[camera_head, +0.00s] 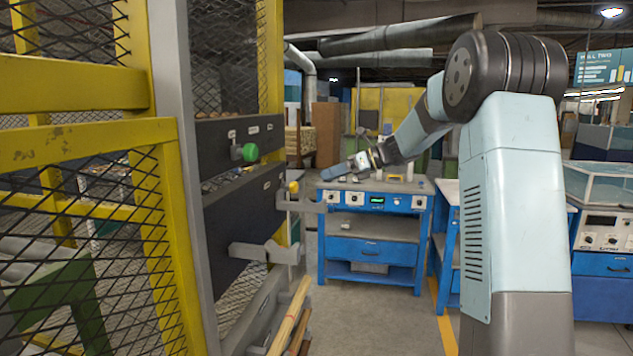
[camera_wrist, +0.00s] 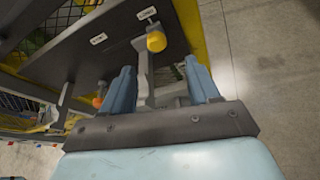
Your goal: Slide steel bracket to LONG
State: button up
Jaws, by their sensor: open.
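A grey steel bracket (camera_head: 302,206) with a yellow knob (camera_head: 293,187) sticks out from the right end of a dark upright panel (camera_head: 238,222). In the wrist view the yellow knob (camera_wrist: 156,41) tops a grey bar (camera_wrist: 145,72) beside small white labels (camera_wrist: 98,39), too small to read surely, so I cannot tell which is LONG. My gripper (camera_head: 333,172) is open, to the right of the bracket in the head view. In the wrist view my gripper (camera_wrist: 162,86) has its blue fingers apart, with part of the bracket showing between them; contact is unclear.
A green knob (camera_head: 250,152) sits on the upper dark panel. Another grey bracket (camera_head: 265,252) juts out lower down, above wooden rods (camera_head: 289,318). Yellow mesh guarding (camera_head: 75,145) stands left. A blue workbench (camera_head: 372,250) is behind; the floor before it is clear.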

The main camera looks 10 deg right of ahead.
jog(key=shift+v, duration=1.7)
jog(key=s+a+n+h, duration=0.2)
jog(key=s+n, duration=0.2)
jog(key=s, duration=0.3)
jog(key=s+a+f+n+g+h, duration=0.1)
jog(key=s+n+h, duration=0.2)
jog(key=s, duration=0.4)
jog(key=s+a+n+h, duration=0.2)
jog(key=s+n, duration=0.2)
jog(key=s, duration=0.3)
jog(key=s+d+f+n+t+h, duration=0.1)
jog(key=s+d+f+n+h, duration=0.1)
jog(key=s+n, duration=0.4)
jog(key=s+d+f+n+t+h, duration=0.1)
jog(key=s+d+f+n+h, duration=0.2)
jog(key=s+n, duration=0.4)
jog(key=s+f+h, duration=0.1)
jog(key=s, duration=0.6)
jog(key=shift+s+d+t, duration=0.35)
jog(key=shift+t, duration=0.05)
jog(key=shift+f, duration=0.1)
